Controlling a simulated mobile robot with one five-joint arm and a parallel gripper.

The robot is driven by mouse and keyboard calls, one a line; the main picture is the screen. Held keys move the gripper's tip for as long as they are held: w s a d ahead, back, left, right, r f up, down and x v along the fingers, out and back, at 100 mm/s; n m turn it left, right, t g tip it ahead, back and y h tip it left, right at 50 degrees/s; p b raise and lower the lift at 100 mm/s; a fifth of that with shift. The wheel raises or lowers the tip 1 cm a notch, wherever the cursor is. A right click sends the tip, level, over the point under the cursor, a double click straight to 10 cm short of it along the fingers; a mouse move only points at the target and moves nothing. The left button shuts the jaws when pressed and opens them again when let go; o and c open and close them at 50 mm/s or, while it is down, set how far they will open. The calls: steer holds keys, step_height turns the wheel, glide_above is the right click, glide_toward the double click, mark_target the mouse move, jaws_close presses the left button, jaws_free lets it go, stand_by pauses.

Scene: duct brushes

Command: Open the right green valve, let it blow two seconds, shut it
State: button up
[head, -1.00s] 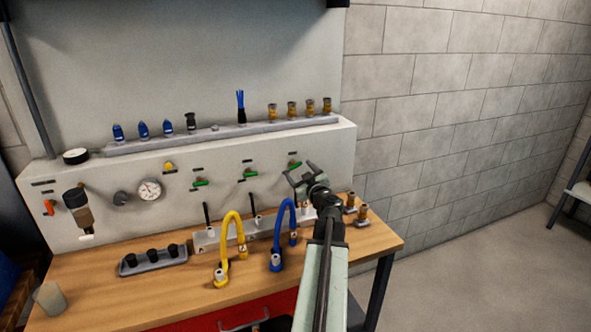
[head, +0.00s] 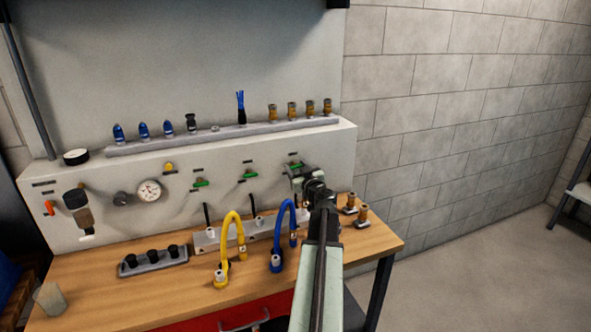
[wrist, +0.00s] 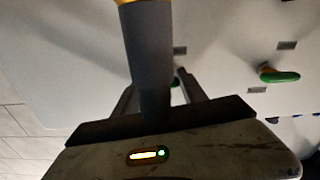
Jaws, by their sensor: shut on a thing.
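The right green valve (head: 295,165) is on the sloped panel, its green handle partly hidden by my gripper. My gripper (head: 298,173) is at this valve, shut on its handle. In the wrist view the two fingers of my gripper (wrist: 162,92) reach toward the panel, and a bit of green shows between them. A thick dark grey cylinder (wrist: 148,60) with a yellow end crosses in front of them and hides most of the grip. The handle's exact angle is hard to tell.
The middle green valve (head: 249,176) and left green valve (head: 201,182) are to the left. A yellow hose (head: 232,235) and a blue hose (head: 279,235) arch up from the bench (head: 160,295) below. Brass fittings (head: 361,212) stand right of my arm. A gauge (head: 149,190) is at left.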

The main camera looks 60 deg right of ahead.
steer(key=shift+m, duration=0.9)
steer(key=shift+a, duration=0.1)
steer(key=o, duration=1.4)
steer(key=shift+c, duration=0.2)
steer(key=shift+s, duration=0.1)
steer(key=v, duration=0.7)
steer(key=shift+s+a, duration=0.15)
steer(key=shift+a, duration=0.1)
